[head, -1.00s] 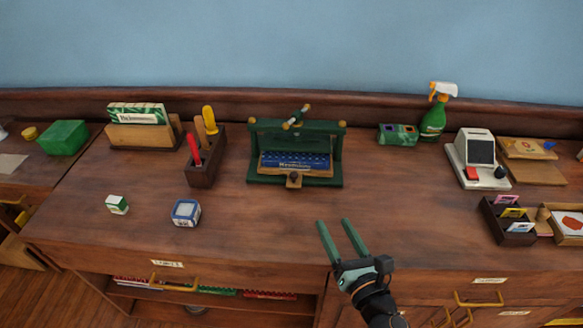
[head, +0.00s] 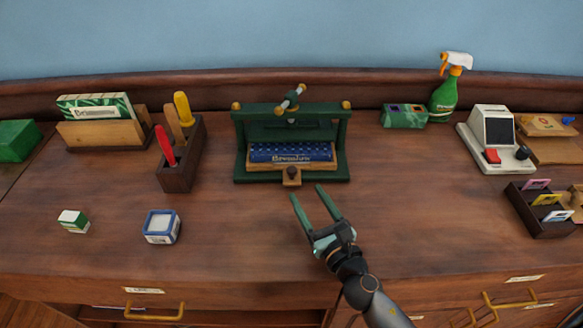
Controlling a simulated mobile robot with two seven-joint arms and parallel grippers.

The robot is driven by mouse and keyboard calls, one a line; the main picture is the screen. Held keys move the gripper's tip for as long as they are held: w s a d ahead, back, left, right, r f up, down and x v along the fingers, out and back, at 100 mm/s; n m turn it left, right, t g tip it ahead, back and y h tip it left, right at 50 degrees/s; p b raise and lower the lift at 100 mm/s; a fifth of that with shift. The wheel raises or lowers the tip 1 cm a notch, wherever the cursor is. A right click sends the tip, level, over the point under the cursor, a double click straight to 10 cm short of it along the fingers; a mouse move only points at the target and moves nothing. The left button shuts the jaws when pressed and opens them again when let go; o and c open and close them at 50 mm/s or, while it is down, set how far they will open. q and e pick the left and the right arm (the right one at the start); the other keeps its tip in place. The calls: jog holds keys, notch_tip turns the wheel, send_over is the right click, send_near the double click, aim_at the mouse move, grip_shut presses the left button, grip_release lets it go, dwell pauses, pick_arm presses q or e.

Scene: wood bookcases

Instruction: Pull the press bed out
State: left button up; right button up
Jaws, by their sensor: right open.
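The green press (head: 291,120) stands at the back middle of the wooden counter, with a handle on top. Its wooden press bed (head: 262,166) sits inside the frame and carries a blue book (head: 290,152). A small knob (head: 292,176) is at the bed's front edge. My right gripper (head: 311,192) is open and empty, its two green fingers pointing toward the press just in front of and slightly right of the knob. I cannot tell whether a finger touches it. My left gripper is not in view.
A tool holder (head: 180,172) with several handles stands left of the press, and a blue-white box (head: 162,227) in front of it. A spray bottle (head: 445,95) and a green box (head: 404,116) are behind right.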

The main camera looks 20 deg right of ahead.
aim_at(294, 174)
jog(key=w, duration=0.6)
jog(key=w+a+p, duration=0.1)
jog(key=w, duration=0.2)
jog(key=shift+w, duration=0.2)
grip_shut()
dwell(1.1)
